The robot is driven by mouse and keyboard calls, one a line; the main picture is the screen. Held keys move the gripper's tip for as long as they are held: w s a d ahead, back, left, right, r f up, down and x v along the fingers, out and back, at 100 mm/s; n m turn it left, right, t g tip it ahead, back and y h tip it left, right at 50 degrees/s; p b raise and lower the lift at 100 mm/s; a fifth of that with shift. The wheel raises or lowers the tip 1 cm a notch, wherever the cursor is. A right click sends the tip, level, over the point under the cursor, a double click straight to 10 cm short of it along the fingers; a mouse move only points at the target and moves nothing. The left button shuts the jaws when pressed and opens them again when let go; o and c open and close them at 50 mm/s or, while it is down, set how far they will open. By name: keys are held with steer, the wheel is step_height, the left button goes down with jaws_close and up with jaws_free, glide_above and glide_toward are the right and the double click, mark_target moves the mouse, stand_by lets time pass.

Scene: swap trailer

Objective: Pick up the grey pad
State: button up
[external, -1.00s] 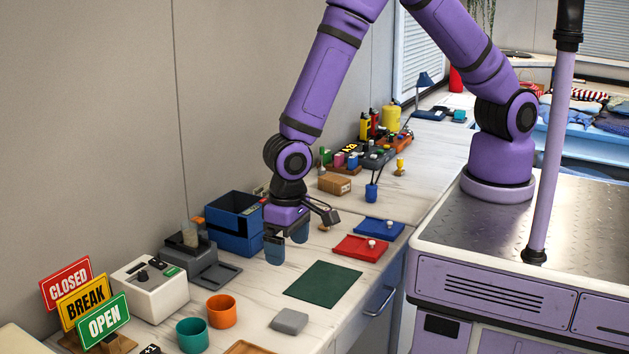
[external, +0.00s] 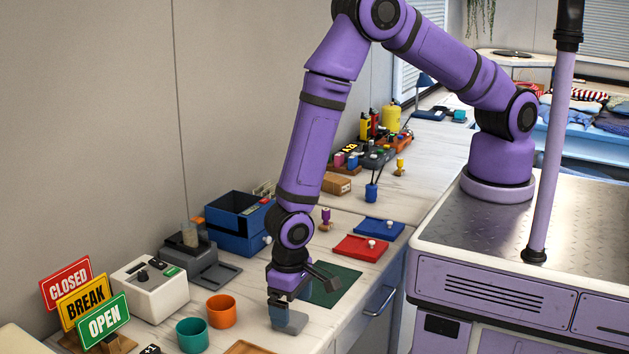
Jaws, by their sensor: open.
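The grey pad (external: 293,323) lies on the pale marbled counter near its front edge, in the lower middle of the external view. My gripper (external: 290,305) is open and points down right at the pad. One finger overlaps the pad's left part in the picture and hides some of it. I cannot tell whether the fingers touch the pad or are just above it.
A dark green mat (external: 340,287) lies behind and to the right. An orange cup (external: 221,311) and a teal cup (external: 192,335) stand to the left. A red tray (external: 355,248) and a blue tray (external: 380,229) are farther back. A wooden board (external: 248,348) shows at the bottom edge.

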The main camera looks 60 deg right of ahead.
steer(key=shift+w+f, duration=0.15)
steer(key=shift+f, duration=1.4)
steer(key=c, duration=1)
